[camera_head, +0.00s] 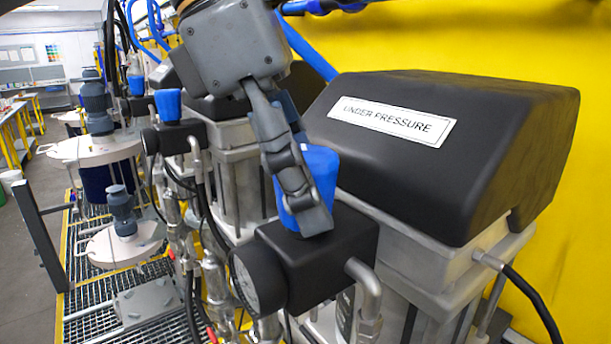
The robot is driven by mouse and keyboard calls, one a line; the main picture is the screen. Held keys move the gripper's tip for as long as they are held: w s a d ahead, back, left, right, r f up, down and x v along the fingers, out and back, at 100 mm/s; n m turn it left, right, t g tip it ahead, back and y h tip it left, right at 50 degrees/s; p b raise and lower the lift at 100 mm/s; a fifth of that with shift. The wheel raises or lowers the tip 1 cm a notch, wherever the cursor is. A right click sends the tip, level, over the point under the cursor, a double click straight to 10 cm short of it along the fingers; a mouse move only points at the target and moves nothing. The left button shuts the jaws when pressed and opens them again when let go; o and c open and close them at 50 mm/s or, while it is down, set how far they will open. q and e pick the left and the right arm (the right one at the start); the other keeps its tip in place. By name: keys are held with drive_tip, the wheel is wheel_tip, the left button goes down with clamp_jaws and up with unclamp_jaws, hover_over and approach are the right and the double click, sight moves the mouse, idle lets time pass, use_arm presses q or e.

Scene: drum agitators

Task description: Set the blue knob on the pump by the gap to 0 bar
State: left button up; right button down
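The near pump carries a blue knob (322,172) on top of a black regulator block (340,245). A round gauge (258,278) sits on the block's left side, and its dial reading is not legible here. My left gripper (308,205) comes down from above over this knob. One finger lies across the knob's near left face, with its tip low by the block. The other finger passes behind the knob and its tip is hidden, so I cannot tell whether the grip is closed. My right gripper is not in view.
A black pump cover (460,150) labelled "UNDER PRESSURE" stands close at right. Farther pumps carry similar blue knobs (168,105). Hoses and pipes run below the block. Drum agitators (120,215) stand on a grating (95,325) at left. A yellow wall (590,150) closes the back.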

use_arm(q)
drive_tip(key=c, duration=0.3)
drive_tip(key=shift+c, duration=0.2)
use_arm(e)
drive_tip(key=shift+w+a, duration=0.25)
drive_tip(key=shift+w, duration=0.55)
